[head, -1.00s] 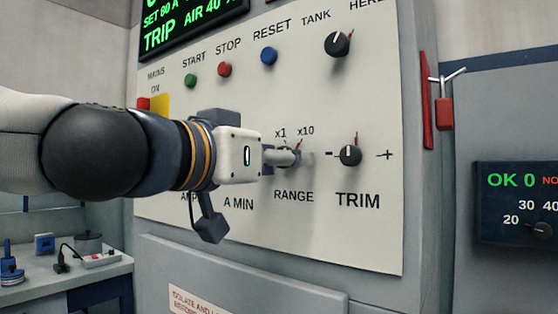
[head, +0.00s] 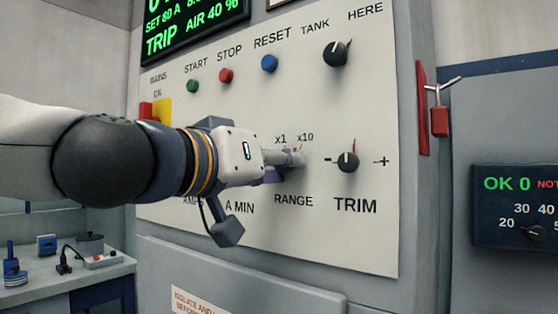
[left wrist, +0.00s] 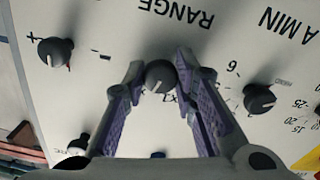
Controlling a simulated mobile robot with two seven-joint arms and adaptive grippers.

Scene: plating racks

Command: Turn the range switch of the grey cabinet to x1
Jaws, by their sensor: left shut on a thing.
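The grey cabinet (head: 365,240) fills the middle of the head view, with a pale panel of knobs and buttons. My left gripper (head: 285,158) reaches in from the left at the range switch, between the x1 and x10 marks and the word RANGE. It mostly hides the switch in the head view. In the left wrist view the range switch (left wrist: 160,76) is a dark round knob between the purple-padded fingertips of my left gripper (left wrist: 160,72), which is shut on it. The x1 mark shows beside it, upside down. I cannot tell the pointer's exact direction. My right gripper is not in view.
The trim knob (head: 348,162) is close to the right of the range switch, and the tank knob (head: 335,53) is above. Start, stop and reset (head: 269,64) buttons and a red mains switch (head: 146,110) are higher up. A bench (head: 60,275) stands at left.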

